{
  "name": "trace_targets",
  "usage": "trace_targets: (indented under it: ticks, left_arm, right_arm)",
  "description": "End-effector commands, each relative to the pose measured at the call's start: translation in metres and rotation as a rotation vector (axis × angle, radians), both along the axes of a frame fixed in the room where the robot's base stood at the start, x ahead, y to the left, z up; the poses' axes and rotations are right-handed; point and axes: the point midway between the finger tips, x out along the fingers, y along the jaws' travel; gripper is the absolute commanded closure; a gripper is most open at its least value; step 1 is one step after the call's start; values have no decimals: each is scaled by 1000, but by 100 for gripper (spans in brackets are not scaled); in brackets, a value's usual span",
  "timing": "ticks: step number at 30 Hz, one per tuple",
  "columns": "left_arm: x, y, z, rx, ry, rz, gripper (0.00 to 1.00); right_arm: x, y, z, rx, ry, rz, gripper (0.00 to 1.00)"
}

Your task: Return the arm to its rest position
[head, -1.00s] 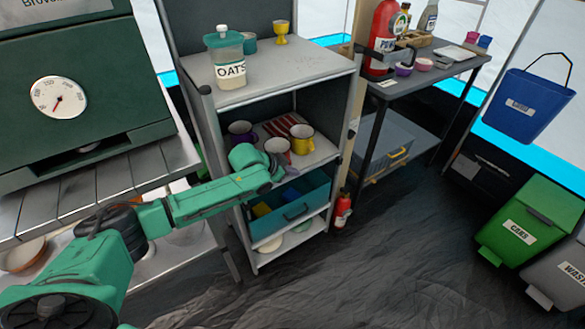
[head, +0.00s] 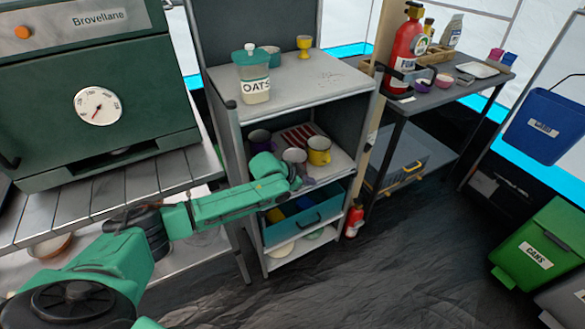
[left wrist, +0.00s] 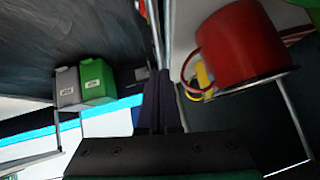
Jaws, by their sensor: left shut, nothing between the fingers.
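My left arm reaches in from the left to the front of the shelf unit (head: 345,95). My left gripper (head: 305,183) is small and dark at the arm's end, in front of the middle shelf and just below the mugs. In the left wrist view the fingers (left wrist: 162,100) are together and empty. A red mug (left wrist: 243,48) is close beside them on the right, apart from the fingertips. The right gripper is not in view.
The middle shelf holds a purple mug (head: 259,139), a yellow mug (head: 319,150) and a striped cloth. A blue-green drawer (head: 300,222) is below. A green oven (head: 100,110) stands left. Floor (head: 400,260) is open toward the green bin (head: 540,245).

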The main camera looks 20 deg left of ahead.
Motion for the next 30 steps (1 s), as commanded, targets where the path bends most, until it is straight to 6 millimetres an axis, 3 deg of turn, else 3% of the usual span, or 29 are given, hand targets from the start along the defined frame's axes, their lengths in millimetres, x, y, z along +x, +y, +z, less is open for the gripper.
trace_targets:
  ticks: [1, 12, 20, 22, 24, 27, 30]
  left_arm:
    - [0, -1, 19, -1, -1, 1, 100]
    - [-57, 31, 70, 3, -1, 0, 100]
    - [-64, 34, 77, 0, 0, 0, 100]
    - [-67, 27, 74, -3, 6, -8, 100]
    - [-78, 5, 65, -9, 25, -33, 100]
    - [-113, -43, 51, -31, 72, -66, 100]
    - [-148, -63, 47, -47, 119, -16, 100]
  right_arm:
    - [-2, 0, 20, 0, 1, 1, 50]
    - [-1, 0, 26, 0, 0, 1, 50]
    - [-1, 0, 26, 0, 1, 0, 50]
    - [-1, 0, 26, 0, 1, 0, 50]
    - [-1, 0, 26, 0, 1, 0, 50]
    - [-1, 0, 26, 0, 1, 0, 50]
    - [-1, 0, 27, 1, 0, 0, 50]
